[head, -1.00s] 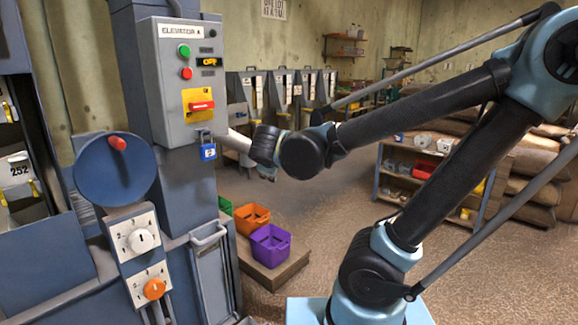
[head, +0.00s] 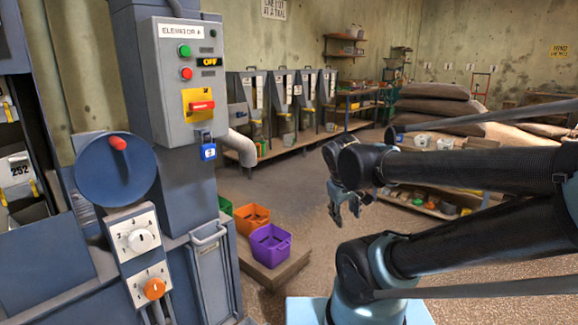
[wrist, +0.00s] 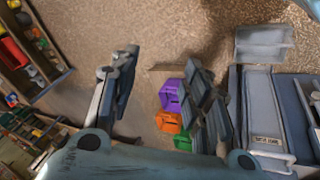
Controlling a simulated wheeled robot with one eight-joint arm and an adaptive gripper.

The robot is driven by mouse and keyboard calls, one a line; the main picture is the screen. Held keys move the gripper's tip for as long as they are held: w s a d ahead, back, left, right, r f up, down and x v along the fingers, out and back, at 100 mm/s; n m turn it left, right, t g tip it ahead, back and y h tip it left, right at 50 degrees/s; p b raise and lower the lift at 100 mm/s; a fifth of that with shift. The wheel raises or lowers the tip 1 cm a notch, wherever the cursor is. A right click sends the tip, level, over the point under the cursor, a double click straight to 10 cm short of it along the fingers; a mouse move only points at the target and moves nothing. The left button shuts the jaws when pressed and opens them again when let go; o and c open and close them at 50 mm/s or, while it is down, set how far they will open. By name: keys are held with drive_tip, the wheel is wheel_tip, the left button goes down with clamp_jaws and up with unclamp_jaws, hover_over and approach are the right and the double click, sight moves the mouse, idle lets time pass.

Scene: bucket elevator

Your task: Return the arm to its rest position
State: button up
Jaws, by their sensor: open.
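My gripper (head: 346,206) hangs in free air right of the elevator cabinet, in the head view, with its fingers pointing down. In the wrist view my gripper (wrist: 160,95) has its two fingers wide apart, with nothing between them but floor and bins further off. My arm comes in from the right edge of the head view, its links roughly level and folded back. The control box (head: 185,85) labelled Elevator A has a green and a red button, a display reading OFF, and a red switch on a yellow plate. A blue padlock (head: 208,150) hangs below that switch.
The orange bin (head: 251,218) and purple bin (head: 270,244) stand on a low platform (head: 285,262). A blue disc (head: 115,175) with a red knob and two dials is at left. A shelf (head: 440,195) stands behind my arm. Open floor (head: 300,190) lies between.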

drive_tip(key=s+d+f+m+g+y, duration=0.1)
drive_tip(key=s+f+m+g+y, duration=0.1)
drive_tip(key=s+f+m, duration=0.2)
drive_tip(key=shift+s+d, duration=0.35)
drive_tip(key=shift+s, duration=1.1)
drive_tip(key=shift+c, duration=1.3)
